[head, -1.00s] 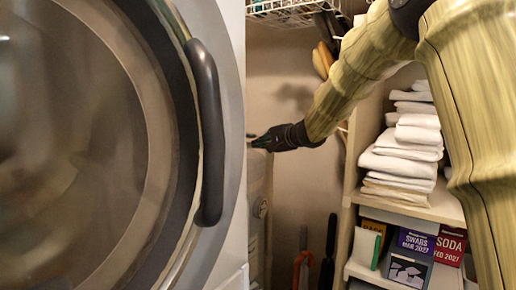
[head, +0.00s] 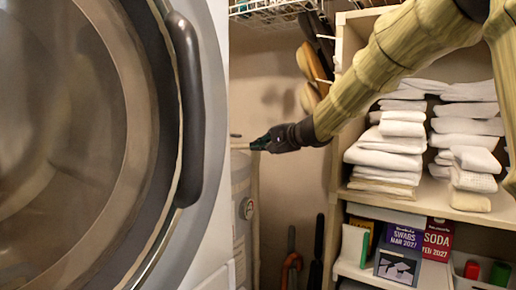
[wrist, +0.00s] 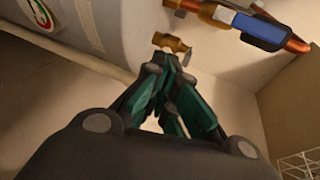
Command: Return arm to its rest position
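My arm reaches in from the upper right of the head view, bent down to the left. My gripper (head: 262,143) is at its end, pointing left in the air between the washer door and the towel shelves.
The round washer door (head: 140,120) with its dark handle (head: 187,110) fills the left. A white tank (head: 240,200) stands behind the gripper. A valve with a blue handle (wrist: 258,28) and copper pipe shows in the wrist view. Boxes (head: 400,245) sit below the towels.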

